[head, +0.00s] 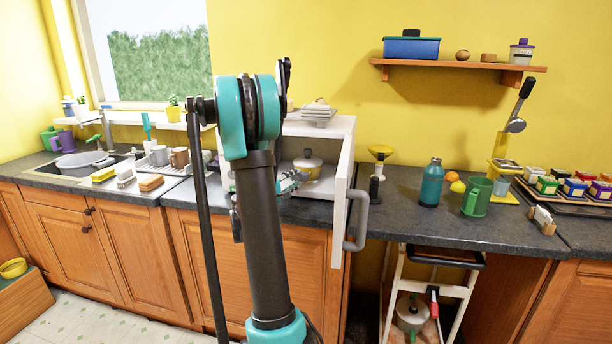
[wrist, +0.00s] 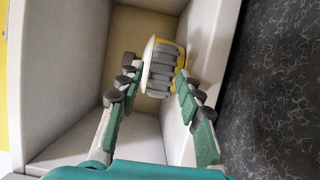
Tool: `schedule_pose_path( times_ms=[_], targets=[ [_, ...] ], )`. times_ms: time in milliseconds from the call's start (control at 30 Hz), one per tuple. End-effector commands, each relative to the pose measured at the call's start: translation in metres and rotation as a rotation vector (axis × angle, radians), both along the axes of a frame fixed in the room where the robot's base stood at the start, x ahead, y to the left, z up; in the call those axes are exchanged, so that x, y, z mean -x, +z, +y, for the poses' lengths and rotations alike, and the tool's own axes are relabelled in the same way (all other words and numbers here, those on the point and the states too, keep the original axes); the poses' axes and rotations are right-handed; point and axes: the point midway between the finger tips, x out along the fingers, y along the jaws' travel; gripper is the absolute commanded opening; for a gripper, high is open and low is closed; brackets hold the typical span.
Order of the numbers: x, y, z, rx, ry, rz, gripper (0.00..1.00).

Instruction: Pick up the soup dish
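The soup dish appears to be the lidded yellow-and-white dish (head: 307,165) inside an open white box-shaped cabinet (head: 341,128) on the counter. In the wrist view the dish (wrist: 180,67) is tipped by the camera angle, with a pale rim or lid and a grey ribbed part facing me. My gripper (wrist: 156,84) is open, one finger to each side of the dish's near part. I cannot tell whether either finger touches it. In the head view my gripper (head: 288,183) is at the cabinet's mouth, partly hidden by my arm.
The cabinet's door (head: 342,200) stands open on the right, with a grey handle (head: 358,222). White stacked dishes (head: 319,109) rest on top. A teal bottle (head: 431,183) and green mug (head: 477,197) stand to the right. Mugs (head: 179,158) stand to the left.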

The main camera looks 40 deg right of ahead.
Motion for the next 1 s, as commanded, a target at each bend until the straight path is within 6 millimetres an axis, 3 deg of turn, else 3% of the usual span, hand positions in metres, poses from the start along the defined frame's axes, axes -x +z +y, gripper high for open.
schedule_pose_path(
  times_ms=[167,500,733,1000],
  targets=[
    [-0.004,-0.001,-0.008,0.000,-0.001,0.000,0.36],
    [-0.020,-0.003,-0.048,0.000,-0.002,0.000,0.36],
    [-0.022,-0.003,-0.049,0.000,0.001,0.000,0.36],
    [-0.022,-0.003,-0.049,0.000,0.000,0.000,0.04]
  ],
)
